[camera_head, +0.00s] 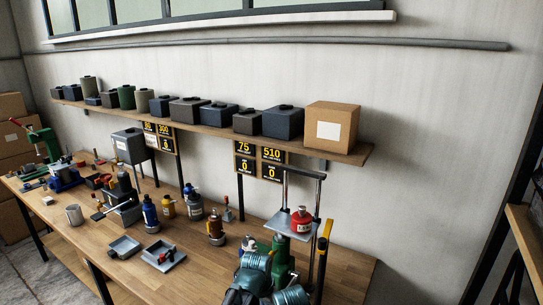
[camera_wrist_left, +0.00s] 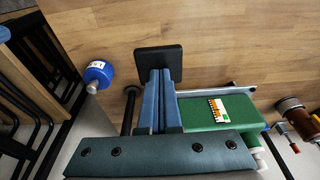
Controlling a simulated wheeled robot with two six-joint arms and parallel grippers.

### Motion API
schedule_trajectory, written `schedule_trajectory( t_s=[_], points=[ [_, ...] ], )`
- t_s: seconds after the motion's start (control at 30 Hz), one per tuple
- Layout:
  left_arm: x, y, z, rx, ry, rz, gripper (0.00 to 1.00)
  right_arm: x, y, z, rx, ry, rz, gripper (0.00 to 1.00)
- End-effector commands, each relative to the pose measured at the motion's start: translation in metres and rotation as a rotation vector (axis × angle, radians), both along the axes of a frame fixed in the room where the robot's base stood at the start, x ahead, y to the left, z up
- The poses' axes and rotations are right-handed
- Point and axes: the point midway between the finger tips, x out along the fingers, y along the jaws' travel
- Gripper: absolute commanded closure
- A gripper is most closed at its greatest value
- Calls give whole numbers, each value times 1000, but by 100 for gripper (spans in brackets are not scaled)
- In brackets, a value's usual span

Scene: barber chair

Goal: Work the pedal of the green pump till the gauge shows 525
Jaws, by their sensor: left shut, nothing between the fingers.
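The green pump (camera_head: 283,262) stands at the right end of the bench, partly hidden behind my arm; its green body (camera_wrist_left: 215,115) also shows in the wrist view. A flat black pedal pad (camera_wrist_left: 158,58) lies at the tips of my left gripper (camera_wrist_left: 160,75). The gripper is shut and empty, its blue-grey fingers side by side; I cannot tell whether they touch the pad. On the wall displays, the upper right one (camera_head: 271,154) reads 510 and the upper left one (camera_head: 244,149) reads 75. The two below read 0. My right gripper is not identifiable.
A red container (camera_head: 302,219) sits on a metal platform beside the pump. Blue and dark bottles (camera_head: 195,205) and grey trays (camera_head: 160,255) stand to the left. A blue-ended cylinder (camera_wrist_left: 98,72) lies left of the fingers. A shelf of boxes (camera_head: 268,122) runs above.

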Motion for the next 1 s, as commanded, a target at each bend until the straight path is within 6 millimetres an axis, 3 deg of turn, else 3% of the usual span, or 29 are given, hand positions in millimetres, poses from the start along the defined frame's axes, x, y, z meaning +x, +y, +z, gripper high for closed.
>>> schedule_trajectory(
  t_s=[0.1,0.4,0.63,0.9,1.0],
  points=[
    [2,-1,-21,0,-1,0,100,0,0,-21,-1,0,3,50],
    [7,-4,-57,-1,-2,0,100,0,0,-57,-1,0,3,50],
    [5,-3,-38,-1,-2,0,100,0,0,-38,-1,0,2,50],
    [1,-1,3,-1,-2,0,100,0,0,3,-1,0,2,50],
    [0,0,10,0,-1,0,100,0,0,10,-1,0,2,50]
  ],
)
